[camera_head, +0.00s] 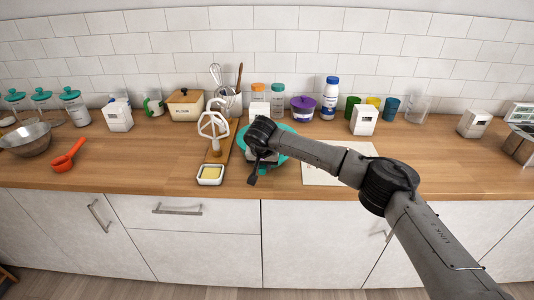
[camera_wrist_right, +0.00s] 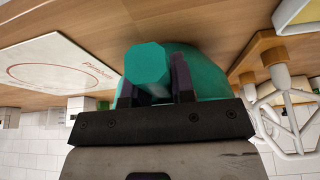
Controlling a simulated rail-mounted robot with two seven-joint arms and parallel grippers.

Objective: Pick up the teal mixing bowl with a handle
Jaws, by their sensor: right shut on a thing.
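The teal mixing bowl (camera_head: 283,158) is on the wooden counter in the middle of the head view, largely hidden behind my right wrist. In the right wrist view the bowl (camera_wrist_right: 212,85) shows behind my fingers, with its handle (camera_wrist_right: 148,64) pointing toward the camera. My right gripper (camera_head: 254,178) is at the front side of the bowl. In the wrist view the dark fingers of the right gripper (camera_wrist_right: 155,82) are on both sides of the handle, shut on it. Whether the bowl touches the counter cannot be told. My left gripper is not in view.
A white beater stand (camera_head: 214,130) and a butter dish (camera_head: 210,174) stand close left of the bowl. A pale board (camera_head: 325,174) lies to the right. Jars and a purple pot (camera_head: 302,109) line the back. A red scoop (camera_head: 67,156) lies far left. Counter at far right is clearer.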

